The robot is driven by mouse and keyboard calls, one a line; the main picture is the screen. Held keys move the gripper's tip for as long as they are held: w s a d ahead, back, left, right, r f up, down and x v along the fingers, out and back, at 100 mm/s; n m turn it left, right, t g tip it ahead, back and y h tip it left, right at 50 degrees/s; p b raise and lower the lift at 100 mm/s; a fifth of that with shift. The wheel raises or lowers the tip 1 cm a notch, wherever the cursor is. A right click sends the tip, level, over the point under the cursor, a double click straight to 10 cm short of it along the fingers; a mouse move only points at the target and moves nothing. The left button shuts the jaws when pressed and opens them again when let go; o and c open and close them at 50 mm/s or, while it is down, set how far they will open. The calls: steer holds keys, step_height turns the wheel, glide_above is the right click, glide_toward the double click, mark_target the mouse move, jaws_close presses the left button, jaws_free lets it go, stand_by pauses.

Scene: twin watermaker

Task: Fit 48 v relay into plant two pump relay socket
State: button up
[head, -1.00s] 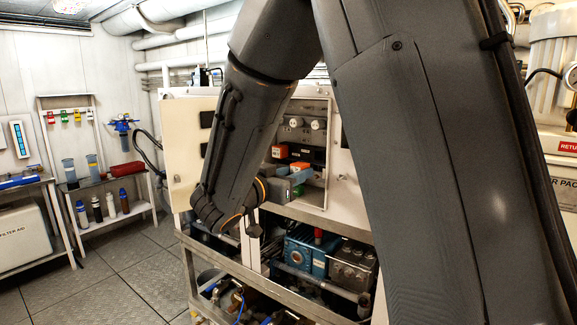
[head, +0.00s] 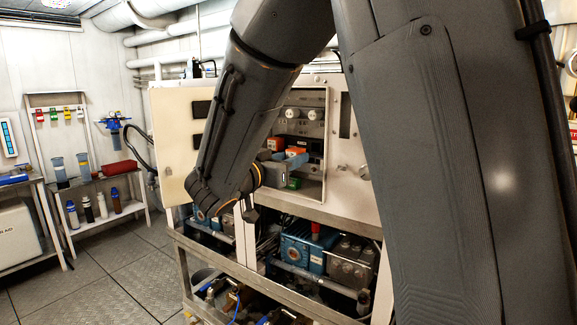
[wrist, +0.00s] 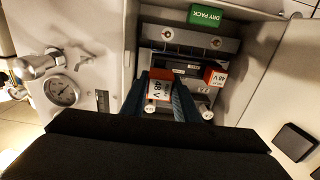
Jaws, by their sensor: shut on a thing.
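My gripper (wrist: 160,98) has blue fingers and is shut on an orange and white relay labelled 48 V (wrist: 159,91). The held relay (head: 297,150) also shows in the head view, partly hidden by a blue finger. It is inside the open cabinet (head: 325,165). A second 48 V relay (wrist: 214,75) sits to the right of it in the wrist view, apart from it; in the head view this relay (head: 276,143) is on the left. The socket under the held relay is hidden, so I cannot tell whether they touch.
A green dry pack (wrist: 206,15) lies on the cabinet floor, which is at the top of the wrist view. The open cabinet door (head: 177,145) stands to the left. A pressure gauge (wrist: 62,91) is on the panel beside the opening. Pumps (head: 303,250) sit below.

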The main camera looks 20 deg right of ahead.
steer(key=shift+b+x, duration=1.5)
steer(key=shift+x, duration=0.75)
steer(key=shift+b, duration=2.75)
steer(key=shift+b+x, duration=1.95)
steer(key=shift+b, duration=0.25)
steer(key=o, duration=1.2)
steer(key=shift+b+v, duration=0.8)
steer(key=shift+v, duration=3.1)
